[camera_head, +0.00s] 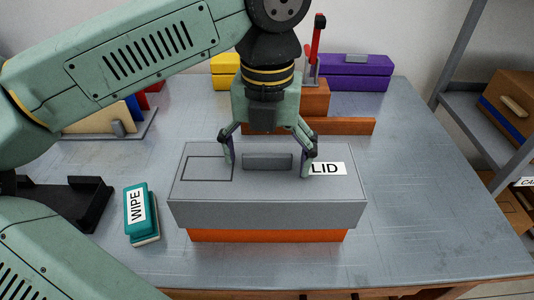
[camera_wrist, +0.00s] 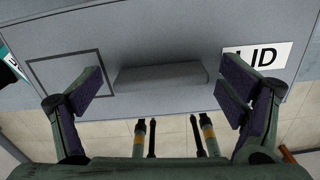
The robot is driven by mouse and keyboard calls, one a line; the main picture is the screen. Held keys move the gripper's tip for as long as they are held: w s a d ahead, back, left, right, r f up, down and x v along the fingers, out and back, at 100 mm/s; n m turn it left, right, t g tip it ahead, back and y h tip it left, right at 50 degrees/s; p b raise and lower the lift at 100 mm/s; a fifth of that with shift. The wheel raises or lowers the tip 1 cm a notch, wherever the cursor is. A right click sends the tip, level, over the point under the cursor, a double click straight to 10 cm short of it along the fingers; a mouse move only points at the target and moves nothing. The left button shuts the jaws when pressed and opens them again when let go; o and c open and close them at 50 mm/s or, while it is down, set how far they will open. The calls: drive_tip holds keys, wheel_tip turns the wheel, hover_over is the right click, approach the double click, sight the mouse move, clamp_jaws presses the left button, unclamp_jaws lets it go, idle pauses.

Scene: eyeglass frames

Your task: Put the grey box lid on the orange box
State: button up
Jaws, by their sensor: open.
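The grey box lid (camera_head: 220,210) sits on top of the orange box (camera_head: 265,236), whose lower strip shows beneath the lid's front edge. The lid has a raised grey handle bar (camera_head: 267,162), a square outline on its left and a white LID label on its right. My gripper (camera_head: 268,165) is above the lid with its fingers spread, one on each side of the handle. In the wrist view the handle (camera_wrist: 160,76) lies between the open fingers, with gaps on both sides. Whether the fingertips touch the lid I cannot tell.
A green WIPE block (camera_head: 140,213) lies left of the box, near a black tray (camera_head: 62,205). Behind stand an orange block (camera_head: 314,98), a purple box (camera_head: 355,73) and a yellow box (camera_head: 226,71). The table's right side (camera_head: 430,200) is clear. A shelf (camera_head: 480,100) stands at right.

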wheel_tip(320, 180, up, 12)
idle(0.6)
